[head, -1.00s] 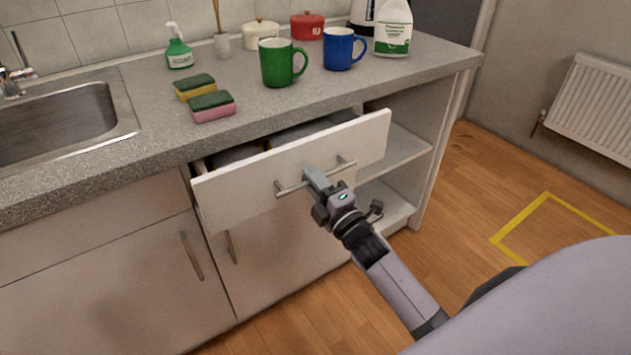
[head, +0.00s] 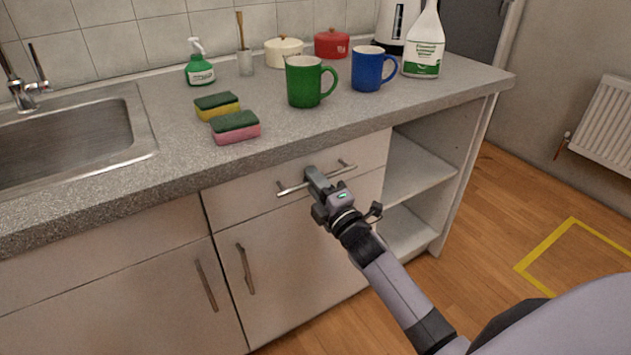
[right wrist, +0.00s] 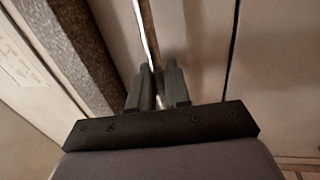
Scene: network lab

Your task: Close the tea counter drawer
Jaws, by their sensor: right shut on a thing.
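The tea counter drawer (head: 240,199) has a white front that sits flush under the grey countertop, with no visible gap and its inside hidden. Its metal bar handle (head: 291,189) runs across the front. My right gripper (head: 314,177) is shut on the handle near its middle. In the right wrist view, the handle bar (right wrist: 149,35) passes between the two fingers of the gripper (right wrist: 158,85). My left gripper is not in view.
The countertop (head: 190,150) holds a green mug (head: 304,82), a blue mug (head: 367,69), two sponges (head: 236,128), a spray bottle (head: 200,70), pots and a white bottle (head: 424,45). A sink (head: 60,135) is at left. Open shelves (head: 412,170) are right of the drawer.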

